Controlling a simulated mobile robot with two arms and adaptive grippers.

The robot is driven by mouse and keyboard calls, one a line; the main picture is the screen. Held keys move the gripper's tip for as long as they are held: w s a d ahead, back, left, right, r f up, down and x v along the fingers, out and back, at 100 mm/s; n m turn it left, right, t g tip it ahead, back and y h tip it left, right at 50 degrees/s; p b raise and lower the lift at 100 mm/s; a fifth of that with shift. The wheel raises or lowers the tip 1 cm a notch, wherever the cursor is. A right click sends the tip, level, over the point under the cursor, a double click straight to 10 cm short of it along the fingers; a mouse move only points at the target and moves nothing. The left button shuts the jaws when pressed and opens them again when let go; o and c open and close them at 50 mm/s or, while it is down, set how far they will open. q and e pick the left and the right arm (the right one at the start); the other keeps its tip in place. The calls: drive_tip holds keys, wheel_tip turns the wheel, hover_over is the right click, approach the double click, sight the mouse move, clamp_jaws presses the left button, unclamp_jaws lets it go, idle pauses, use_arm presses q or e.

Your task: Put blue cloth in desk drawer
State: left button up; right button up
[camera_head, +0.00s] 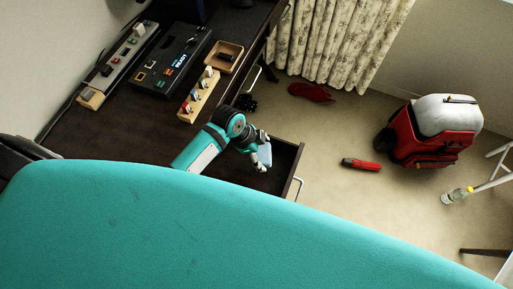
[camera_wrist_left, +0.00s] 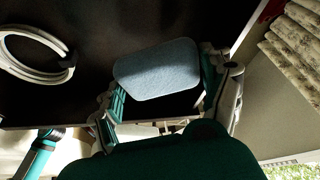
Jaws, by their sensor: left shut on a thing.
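The light blue cloth (camera_head: 264,156) is held at my left gripper (camera_head: 258,150), above the open desk drawer (camera_head: 293,157). In the left wrist view, the cloth (camera_wrist_left: 157,68) looks like a flat rounded pad between the two fingers of the gripper (camera_wrist_left: 165,90), with a dark surface behind it. The left gripper is shut on the cloth. The drawer is dark inside and pulled out from the dark desk (camera_head: 125,125), with a metal handle (camera_head: 298,188) on its front. My teal body hides the near part of the drawer. My right gripper is not seen.
On the desk are a black panel (camera_head: 170,62), a wooden tray (camera_head: 224,57) and a wooden block with coloured pegs (camera_head: 198,96). A pale ring (camera_wrist_left: 35,52) shows in the wrist view.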

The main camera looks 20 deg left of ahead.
sight(261, 159)
use_arm(q)
wheel_tip(261, 159, down, 5)
drive_tip(key=shift+f, duration=0.2)
drive_tip(key=shift+c, duration=0.5)
drive_tip(key=o, duration=0.9)
drive_tip(key=v, duration=1.2)
drive_tip(key=shift+p, duration=0.3)
